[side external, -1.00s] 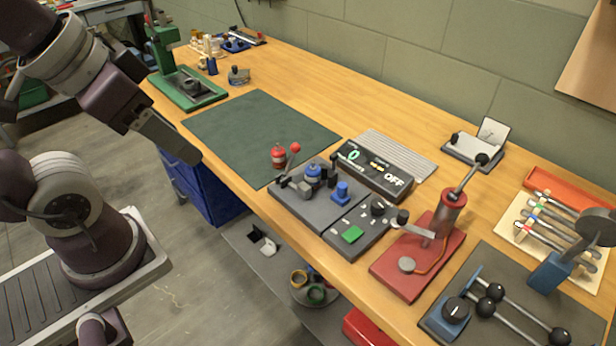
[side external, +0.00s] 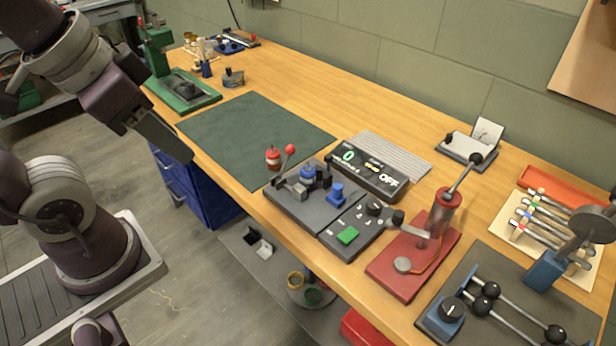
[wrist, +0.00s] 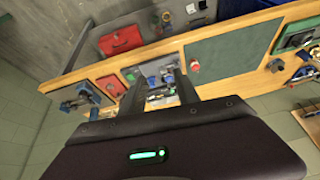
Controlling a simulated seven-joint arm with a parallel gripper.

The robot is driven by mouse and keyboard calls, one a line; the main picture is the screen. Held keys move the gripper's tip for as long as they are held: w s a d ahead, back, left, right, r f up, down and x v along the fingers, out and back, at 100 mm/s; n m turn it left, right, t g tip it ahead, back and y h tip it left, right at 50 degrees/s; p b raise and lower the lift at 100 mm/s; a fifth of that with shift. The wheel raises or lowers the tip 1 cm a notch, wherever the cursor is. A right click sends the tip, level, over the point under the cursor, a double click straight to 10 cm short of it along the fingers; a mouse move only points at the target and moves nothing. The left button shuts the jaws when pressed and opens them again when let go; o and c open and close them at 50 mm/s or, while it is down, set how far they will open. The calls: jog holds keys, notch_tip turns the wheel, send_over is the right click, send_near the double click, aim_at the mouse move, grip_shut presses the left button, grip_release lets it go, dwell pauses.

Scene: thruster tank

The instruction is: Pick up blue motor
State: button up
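A small blue rounded part (side external: 308,173) sits in a clamp fixture with a red-knobbed lever on a grey plate (side external: 290,208) near the bench's front edge. A blue block-like part (side external: 336,193) stands to its right on the same plate. I cannot tell for sure which is the blue motor. In the wrist view the plate's blue parts (wrist: 152,80) are small, ahead of and between my fingers. My gripper (wrist: 160,94) shows two dark fingers apart with nothing held. In the side view my arm hangs left of the bench, well away from the plate.
A red cylinder (side external: 273,158) stands at the corner of the green mat (side external: 250,135). A black display box (side external: 368,170) reading OFF lies behind the plate. A red-based lever press (side external: 412,258) stands to the right. The mat is mostly clear.

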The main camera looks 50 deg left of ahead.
jog(key=w+a+f+m+g+y, duration=0.1)
jog(key=w+f+m+g+y, duration=0.15)
jog(key=w+m, duration=0.2)
jog(key=m+t+y, duration=0.4)
jog(key=m+y, duration=0.5)
jog(key=m, duration=1)
send_near(309, 172)
jog(key=shift+a+f+n, duration=0.25)
jog(key=shift+a, duration=0.4)
jog(key=shift+w+f, duration=0.2)
jog(key=shift+f, duration=0.05)
jog(key=x, duration=0.6)
jog(key=shift+w+a, duration=0.3)
grip_shut()
